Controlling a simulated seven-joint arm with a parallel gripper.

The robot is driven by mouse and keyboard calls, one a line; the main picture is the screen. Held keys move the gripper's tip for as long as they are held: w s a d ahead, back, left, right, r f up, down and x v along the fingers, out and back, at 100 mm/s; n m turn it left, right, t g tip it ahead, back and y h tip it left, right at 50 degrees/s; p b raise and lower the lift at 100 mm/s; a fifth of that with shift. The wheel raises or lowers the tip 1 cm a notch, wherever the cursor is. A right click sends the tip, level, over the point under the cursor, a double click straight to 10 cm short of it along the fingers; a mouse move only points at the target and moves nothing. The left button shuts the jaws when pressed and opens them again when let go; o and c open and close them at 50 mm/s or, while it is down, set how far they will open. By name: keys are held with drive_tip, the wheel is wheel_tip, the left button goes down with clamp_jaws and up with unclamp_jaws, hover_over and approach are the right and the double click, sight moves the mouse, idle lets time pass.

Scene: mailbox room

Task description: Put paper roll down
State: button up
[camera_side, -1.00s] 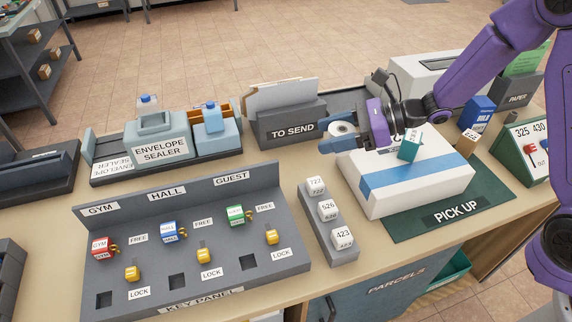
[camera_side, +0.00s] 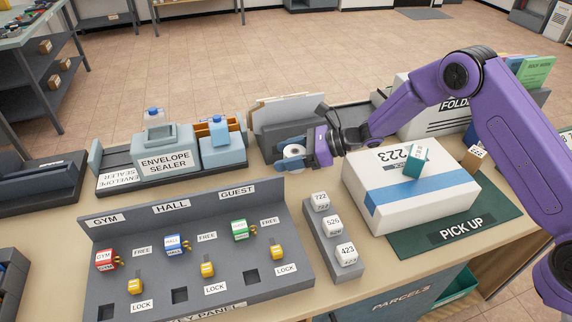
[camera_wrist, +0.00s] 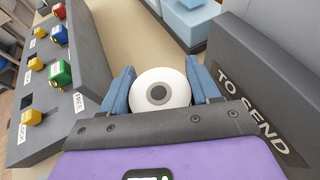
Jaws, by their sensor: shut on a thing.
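The white paper roll (camera_side: 293,152) has a dark hole in its end. It also shows in the wrist view (camera_wrist: 160,78), gripped between two blue fingers. My gripper (camera_side: 293,163) is shut on the roll, in front of the grey TO SEND holder (camera_side: 275,135) and to the right of the envelope sealer (camera_side: 165,150). In the wrist view my gripper (camera_wrist: 161,88) has bare tan counter beyond the roll. I cannot tell whether the roll touches the counter.
The grey key panel (camera_side: 210,262) lies at the front left. A numbered block rack (camera_side: 318,240) stands to its right. A white parcel with a blue band (camera_side: 395,205) sits on the green PICK UP mat (camera_side: 500,212). A strip of counter (camera_side: 300,182) is free below the gripper.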

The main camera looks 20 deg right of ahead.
drive_tip(key=f, duration=0.3)
drive_tip(key=shift+w+a+f, duration=0.15)
drive_tip(key=shift+w, duration=0.1)
drive_tip(key=shift+f, duration=0.25)
drive_tip(key=shift+f, duration=0.6)
drive_tip(key=o, duration=1.1)
drive_tip(key=shift+c, duration=0.2)
